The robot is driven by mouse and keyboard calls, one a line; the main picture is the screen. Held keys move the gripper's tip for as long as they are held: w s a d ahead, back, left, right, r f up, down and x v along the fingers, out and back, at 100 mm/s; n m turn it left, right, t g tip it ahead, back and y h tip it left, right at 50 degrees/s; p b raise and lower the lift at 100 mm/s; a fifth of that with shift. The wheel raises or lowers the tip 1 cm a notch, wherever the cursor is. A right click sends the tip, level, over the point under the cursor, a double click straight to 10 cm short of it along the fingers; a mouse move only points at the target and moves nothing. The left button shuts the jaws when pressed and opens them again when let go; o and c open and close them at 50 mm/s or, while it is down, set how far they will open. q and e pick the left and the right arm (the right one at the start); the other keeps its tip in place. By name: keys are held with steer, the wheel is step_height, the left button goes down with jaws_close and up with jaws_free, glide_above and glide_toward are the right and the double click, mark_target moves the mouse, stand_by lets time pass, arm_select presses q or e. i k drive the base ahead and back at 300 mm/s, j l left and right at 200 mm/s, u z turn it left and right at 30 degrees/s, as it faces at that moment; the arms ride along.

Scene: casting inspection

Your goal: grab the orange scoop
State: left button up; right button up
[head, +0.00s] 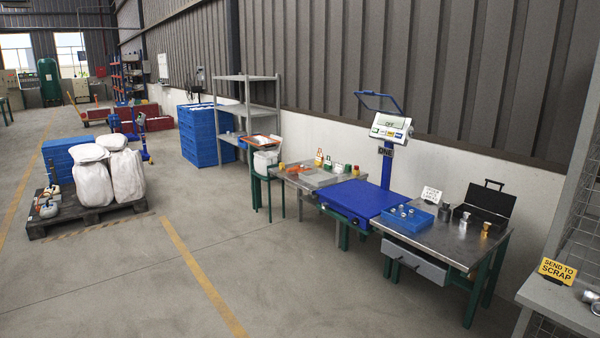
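An orange, flat-looking thing (261,141) shows at the top of a white bucket (266,160) on a green-legged stand, left of the workbench. It may be the orange scoop, but it is too small in the head view for me to be sure of its shape. A smaller orange item (281,166) sits at the left end of the bench, also too small to identify. Neither of my grippers is in view, so nothing shows of what they hold.
A grey shelf (247,78) stands behind the bucket. A loaded pallet (85,209) is at left. The floor between is clear.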

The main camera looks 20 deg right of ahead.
mark_target(296, 168)
steer(key=i+l+z, duration=0.15)
steer(key=i, duration=0.4)
steer(key=i+z, duration=0.1)
steer(key=i, duration=0.95)
steer(key=i+z, duration=0.1)
steer(key=i, duration=0.95)
steer(key=i+j, duration=0.1)
steer(key=i, duration=1)
steer(key=i+j+z, duration=0.15)
steer(key=i+z, duration=0.35)
steer(key=i+j+z, duration=0.45)
steer(key=i, duration=0.2)
steer(key=i+j+z, duration=0.5)
